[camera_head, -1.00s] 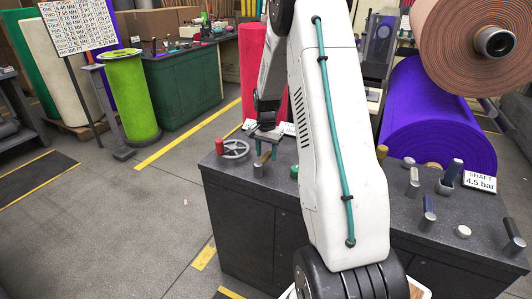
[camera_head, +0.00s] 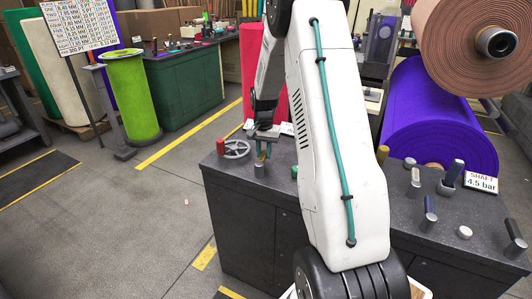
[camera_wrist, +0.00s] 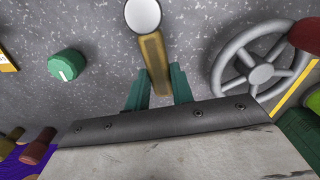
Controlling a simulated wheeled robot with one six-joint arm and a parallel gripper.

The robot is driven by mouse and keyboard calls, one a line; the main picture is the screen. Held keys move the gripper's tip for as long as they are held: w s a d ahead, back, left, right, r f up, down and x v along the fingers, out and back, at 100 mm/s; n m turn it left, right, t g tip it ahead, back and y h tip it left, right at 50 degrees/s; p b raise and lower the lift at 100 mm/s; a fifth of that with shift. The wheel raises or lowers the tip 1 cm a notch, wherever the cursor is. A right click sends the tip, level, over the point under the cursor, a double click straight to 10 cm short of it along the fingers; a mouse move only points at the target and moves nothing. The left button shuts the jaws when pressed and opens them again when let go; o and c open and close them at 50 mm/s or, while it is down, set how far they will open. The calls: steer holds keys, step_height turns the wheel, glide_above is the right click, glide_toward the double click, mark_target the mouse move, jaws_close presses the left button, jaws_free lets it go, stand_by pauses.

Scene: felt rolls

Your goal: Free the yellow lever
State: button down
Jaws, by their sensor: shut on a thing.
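The yellow lever (camera_wrist: 152,55) is a flat brassy bar on a round pale pivot (camera_wrist: 143,14) in the wrist view. It runs from the pivot down between the two teal fingers of my gripper (camera_wrist: 158,86). The gripper is shut on the lever's free end. In the head view my gripper (camera_head: 263,149) is low over the far left part of the dark bench top (camera_head: 400,222), and the lever (camera_head: 260,159) shows only as a small bit at the fingertips.
A grey handwheel (camera_wrist: 260,75) with a red knob (camera_wrist: 306,36) lies close right of the lever in the wrist view. A green knob (camera_wrist: 67,64) is to its left. More levers, a "SHAFT 4.5 bar" sign (camera_head: 480,182) and a purple roll (camera_head: 430,115) are at the right.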

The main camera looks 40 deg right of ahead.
steer(key=n, duration=0.1)
steer(key=w+a+n, duration=0.1)
steer(key=n, duration=0.1)
steer(key=shift+w, duration=0.15)
steer(key=n, duration=0.1)
steer(key=w+a+n, duration=0.1)
steer(key=shift+a+n, duration=0.15)
steer(key=shift+n, duration=0.15)
steer(key=shift+w+a+n, duration=0.15)
steer(key=shift+a+n, duration=0.4)
steer(key=shift+n, duration=0.5)
steer(key=shift+w+a+n, duration=0.15)
steer(key=shift+a+n, duration=0.35)
steer(key=shift+n, duration=0.55)
steer(key=shift+a, duration=0.1)
steer(key=c, duration=1.2)
jaws_free()
steer(key=shift+r, duration=0.1)
step_height(320, 180, up, 8)
steer(key=shift+f, duration=0.2)
